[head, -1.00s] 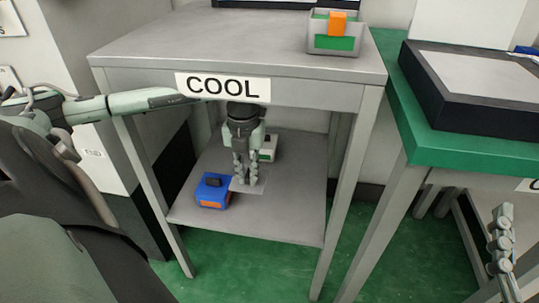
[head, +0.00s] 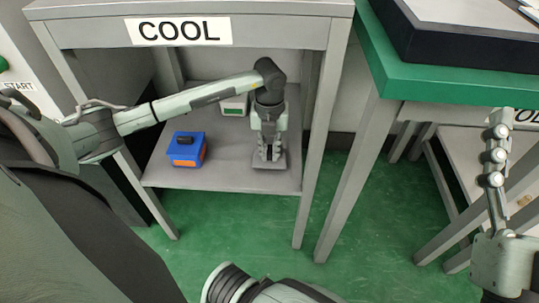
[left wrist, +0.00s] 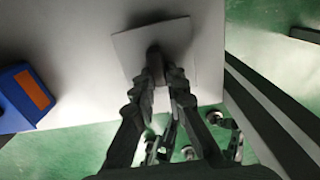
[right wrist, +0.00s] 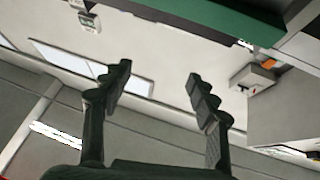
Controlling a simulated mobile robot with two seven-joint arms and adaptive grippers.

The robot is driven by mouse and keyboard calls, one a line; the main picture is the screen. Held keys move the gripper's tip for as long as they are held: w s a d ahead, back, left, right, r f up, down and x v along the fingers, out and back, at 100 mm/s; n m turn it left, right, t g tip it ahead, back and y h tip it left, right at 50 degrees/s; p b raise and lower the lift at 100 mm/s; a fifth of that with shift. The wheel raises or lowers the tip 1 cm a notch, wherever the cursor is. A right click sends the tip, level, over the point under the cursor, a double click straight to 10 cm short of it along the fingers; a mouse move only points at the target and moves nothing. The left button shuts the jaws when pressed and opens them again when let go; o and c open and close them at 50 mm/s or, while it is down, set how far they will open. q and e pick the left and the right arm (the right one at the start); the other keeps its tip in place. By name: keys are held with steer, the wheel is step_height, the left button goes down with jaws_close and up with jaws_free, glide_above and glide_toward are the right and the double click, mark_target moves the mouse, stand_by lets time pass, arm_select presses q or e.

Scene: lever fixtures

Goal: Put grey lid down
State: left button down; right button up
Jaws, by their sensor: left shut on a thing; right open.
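The grey lid (head: 271,161) is a flat square plate at the right part of the lower shelf, under the COOL table. It also shows in the left wrist view (left wrist: 178,42), with a dark knob between the fingers. My left gripper (head: 269,151) points down and is shut on that knob. The lid looks level and close to the shelf; I cannot tell whether it touches. My right gripper (right wrist: 160,85) is open and empty, away from the shelf.
On the lower shelf (head: 220,178) a blue box with an orange panel (head: 186,149) stands left of the lid, and a grey box with a green panel (head: 235,105) stands behind. Table legs (head: 318,130) flank the shelf. A green-edged table (head: 450,75) is at the right.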

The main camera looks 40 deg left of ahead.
mark_target(270, 153)
arm_select(q)
steer(key=shift+f, duration=0.7)
arm_select(e)
steer(key=shift+s+d+r, duration=0.1)
steer(key=shift+r, duration=0.15)
arm_select(q)
steer(key=c, duration=2)
jaws_free()
steer(key=shift+f, duration=0.15)
steer(key=o, duration=0.5)
steer(key=shift+c, duration=0.2)
arm_select(e)
steer(key=shift+r+t, duration=0.1)
steer(key=shift+t, duration=0.2)
arm_select(q)
steer(key=shift+r, duration=0.6)
step_height(270, 153, up, 11)
steer(key=p, duration=0.2)
arm_select(e)
steer(key=f+g, duration=0.1)
steer(key=w+f+g, duration=0.1)
steer(key=f, duration=0.1)
steer(key=w+f+g+h, duration=0.1)
steer(key=f, duration=0.1)
steer(key=shift+a+f+g, duration=0.15)
steer(key=shift+a+g, duration=0.15)
steer(key=shift+g, duration=0.1)
